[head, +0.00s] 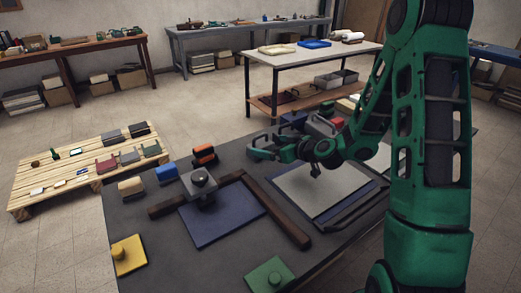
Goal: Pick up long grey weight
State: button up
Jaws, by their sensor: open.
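My gripper (260,148) is green, open and empty. It points left over the far part of the dark work table (165,260). I cannot tell for sure which piece is the long grey weight. Two dark grey oblong blocks, one left (112,136) and one right (139,129), lie on the far side of the wooden pallet (22,205), well left of my gripper. A grey piece with a dark round knob (200,185) stands on the blue cloth (220,218), nearer than my gripper. A grey shape (322,127) lies behind my wrist, partly hidden.
Orange (204,153), blue (166,173) and tan (131,187) blocks line the table's left edge. A dark wooden L-shaped bar (275,213) borders the blue cloth. A yellow knobbed plate (128,256) and a green one (269,276) lie in front. A pale sheet (310,190) lies right.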

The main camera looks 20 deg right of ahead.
aim_at(263, 145)
jog(key=x, duration=0.5)
jog(key=shift+s+a+f, duration=0.15)
jog(key=shift+a+f, duration=0.05)
jog(key=shift+f, duration=0.1)
jog(key=c, duration=1.8)
jog(key=shift+r, duration=0.15)
jog(key=c, duration=0.4)
